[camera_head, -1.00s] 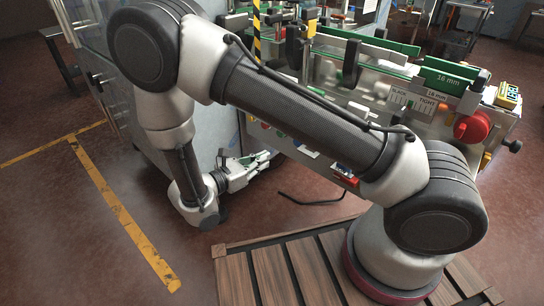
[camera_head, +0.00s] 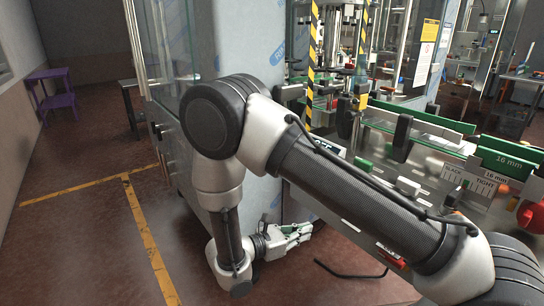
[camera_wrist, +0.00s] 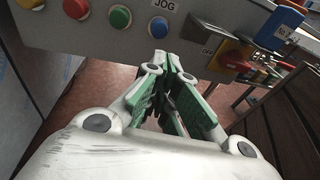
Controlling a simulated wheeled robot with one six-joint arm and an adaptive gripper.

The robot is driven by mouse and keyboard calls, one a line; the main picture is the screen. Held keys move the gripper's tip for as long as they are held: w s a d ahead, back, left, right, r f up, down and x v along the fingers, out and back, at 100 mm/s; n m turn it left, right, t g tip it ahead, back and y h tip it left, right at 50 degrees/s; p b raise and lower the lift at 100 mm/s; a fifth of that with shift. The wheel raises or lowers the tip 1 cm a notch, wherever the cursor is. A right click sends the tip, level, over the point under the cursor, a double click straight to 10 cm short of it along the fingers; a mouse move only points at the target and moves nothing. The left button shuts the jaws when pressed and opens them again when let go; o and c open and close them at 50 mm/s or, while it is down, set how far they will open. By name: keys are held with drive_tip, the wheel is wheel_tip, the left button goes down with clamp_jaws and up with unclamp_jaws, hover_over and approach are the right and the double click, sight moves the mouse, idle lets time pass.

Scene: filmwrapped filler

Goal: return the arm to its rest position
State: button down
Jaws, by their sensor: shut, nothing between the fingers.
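My arm is bent in front of the machine in the head view, with its elbow high and its forearm hanging down.
The panel bears a blue button (camera_wrist: 159,27), a green button (camera_wrist: 120,17) and a JOG label. The film-wrapped machine cabinet (camera_head: 175,50) stands behind my arm. Yellow floor tape (camera_head: 150,245) and clear floor lie to the left. A purple stand (camera_head: 52,95) is farther back.

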drive_tip(key=s+d+m+g, duration=0.2)
drive_tip(key=s+d+g, duration=0.1)
drive_tip(key=s, duration=0.2)
drive_tip(key=s+d+r+m+y, duration=0.4)
drive_tip(key=d+r+m, duration=0.3)
drive_tip(key=r, duration=0.3)
drive_tip(key=s+d+r+m+y, duration=0.4)
drive_tip(key=d+r+m+y, duration=0.2)
drive_tip(key=r, duration=0.4)
drive_tip(key=s+d+r+m+y, duration=0.4)
drive_tip(key=d+r+m, duration=0.3)
drive_tip(key=r, duration=0.4)
drive_tip(key=shift+s+d+m+y, duration=0.3)
drive_tip(key=shift+m+y, duration=0.1)
drive_tip(key=shift+m, duration=0.1)
